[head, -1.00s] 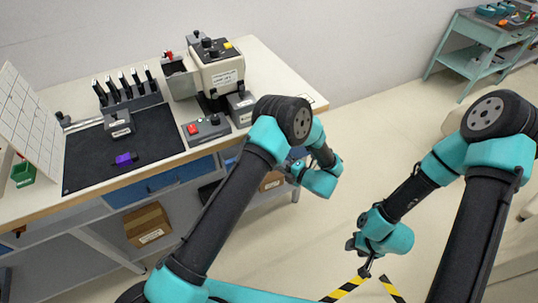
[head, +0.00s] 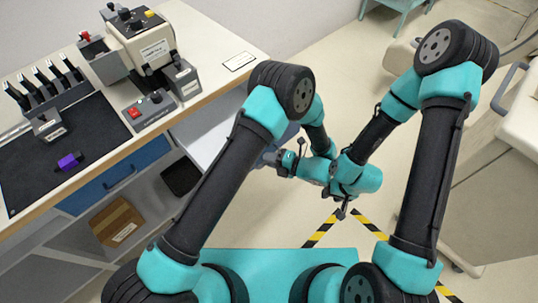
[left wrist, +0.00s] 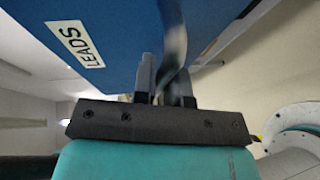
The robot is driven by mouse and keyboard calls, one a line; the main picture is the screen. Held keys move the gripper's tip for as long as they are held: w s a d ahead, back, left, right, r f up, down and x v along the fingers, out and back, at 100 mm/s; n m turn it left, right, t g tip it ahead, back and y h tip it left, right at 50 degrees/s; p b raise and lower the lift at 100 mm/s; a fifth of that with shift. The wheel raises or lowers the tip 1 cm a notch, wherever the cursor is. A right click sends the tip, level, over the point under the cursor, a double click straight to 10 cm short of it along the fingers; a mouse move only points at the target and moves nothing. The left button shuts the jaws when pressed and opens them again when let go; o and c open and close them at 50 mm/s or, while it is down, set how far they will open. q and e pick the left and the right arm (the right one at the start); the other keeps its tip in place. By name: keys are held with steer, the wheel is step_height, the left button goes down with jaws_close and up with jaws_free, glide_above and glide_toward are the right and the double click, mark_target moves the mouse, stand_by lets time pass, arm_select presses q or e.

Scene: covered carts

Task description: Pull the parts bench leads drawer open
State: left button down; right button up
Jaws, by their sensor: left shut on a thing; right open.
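The leads drawer (head: 208,128) stands pulled out from under the bench top, its pale inside showing left of my left arm. A sliver of its blue front (head: 290,134) shows beyond that arm. In the left wrist view the blue front with its LEADS label (left wrist: 82,44) fills the top. My left gripper (head: 270,158) is shut on the drawer's grey handle (left wrist: 174,45), between its fingers (left wrist: 165,80). In the head view the arm hides the handle. My right gripper (head: 342,212) is open and empty, above the floor right of the drawer.
The parts bench (head: 215,75) bears a machine, a red-button control box (head: 149,109) and a black mat (head: 85,140). Another blue drawer (head: 115,176) is shut at left. A cardboard box (head: 118,222) sits on the lower shelf. A pale covered cart (head: 510,110) stands right.

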arm_select(q)
steer(key=c, duration=1.4)
jaws_free()
steer(key=shift+c, duration=0.2)
steer(key=shift+d, duration=0.1)
steer(key=v, duration=0.8)
steer(key=shift+w, duration=0.1)
steer(key=shift+x, duration=4)
